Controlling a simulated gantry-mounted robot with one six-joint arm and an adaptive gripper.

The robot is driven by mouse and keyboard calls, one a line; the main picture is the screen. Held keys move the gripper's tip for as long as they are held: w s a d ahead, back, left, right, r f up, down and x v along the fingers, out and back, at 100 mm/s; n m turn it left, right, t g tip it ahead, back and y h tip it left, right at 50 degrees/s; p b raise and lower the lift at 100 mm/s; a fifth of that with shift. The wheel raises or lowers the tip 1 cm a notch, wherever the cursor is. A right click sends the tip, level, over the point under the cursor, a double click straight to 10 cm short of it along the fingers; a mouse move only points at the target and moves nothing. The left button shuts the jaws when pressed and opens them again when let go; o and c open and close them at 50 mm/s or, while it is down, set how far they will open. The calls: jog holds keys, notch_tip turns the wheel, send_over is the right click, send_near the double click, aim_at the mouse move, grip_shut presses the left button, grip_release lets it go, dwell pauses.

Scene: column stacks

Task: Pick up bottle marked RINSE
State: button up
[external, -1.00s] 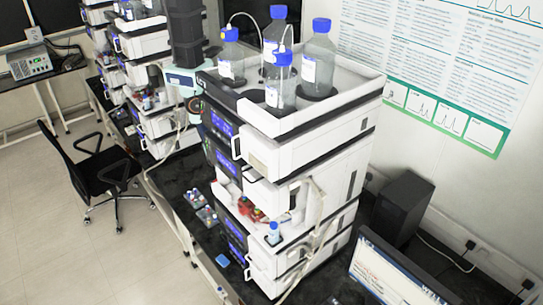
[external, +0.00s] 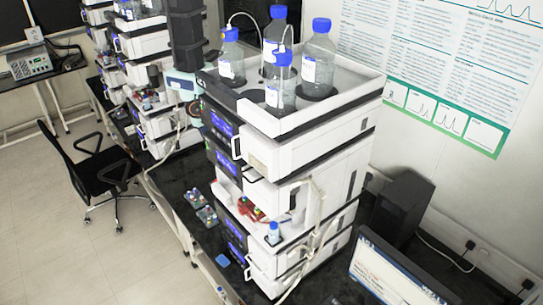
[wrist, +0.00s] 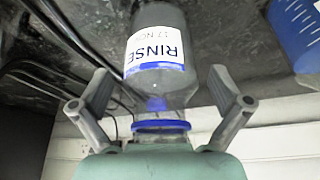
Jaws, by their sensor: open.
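The bottle marked RINSE (wrist: 158,70) shows in the wrist view as a clear, greyish bottle with a white label and blue lettering. Its blue ring (wrist: 160,126) faces my gripper. My gripper (wrist: 160,95) is open, with one grey finger on each side of the bottle's shoulder and neck, and visible gaps between fingers and bottle. In the external view, my gripper's teal body (external: 184,84) is at the left of the near instrument stack, and its fingers are hidden. I cannot tell which bottle there is the RINSE one.
A blue container (wrist: 296,35) is at the upper right of the wrist view, and dark cables (wrist: 60,80) run at left. In the external view, several blue-capped bottles stand in the white top tray (external: 345,88). A chair (external: 100,165) stands on the floor at left.

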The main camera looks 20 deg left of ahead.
jog(key=c, duration=1.6)
jog(key=shift+r, duration=0.1)
jog(key=shift+c, duration=0.2)
jog(key=shift+r, duration=0.1)
notch_tip(320, 180, up, 20)
jog(key=p, duration=0.4)
